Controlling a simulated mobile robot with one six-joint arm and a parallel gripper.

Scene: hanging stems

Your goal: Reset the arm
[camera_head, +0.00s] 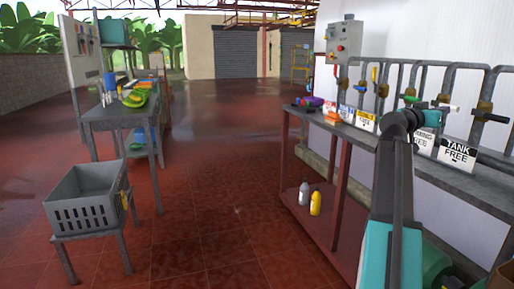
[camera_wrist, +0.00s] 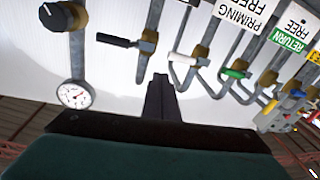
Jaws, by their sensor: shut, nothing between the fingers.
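My arm (camera_head: 395,190) rises from the bottom right of the head view, with its teal wrist (camera_head: 430,116) up by the pipes. My gripper (camera_wrist: 159,80) shows in the wrist view as dark fingers, shut and empty, pointing toward the white wall. I cannot make out its fingertips in the head view. In the wrist view the pipes and valves appear upside down around it. A black-handled valve (camera_wrist: 117,40) is to the left of the fingers and a white-handled valve (camera_wrist: 183,59) to the right. The fingers appear apart from both, though depth is hard to judge.
A pressure gauge (camera_wrist: 75,94) and black knob (camera_wrist: 62,17) are at the wrist view's left. A metal bench (camera_head: 300,113) with label cards runs beneath the pipes. A grey crate (camera_head: 85,208) and worktable (camera_head: 100,112) stand left. The red floor (camera_head: 215,190) between is clear.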

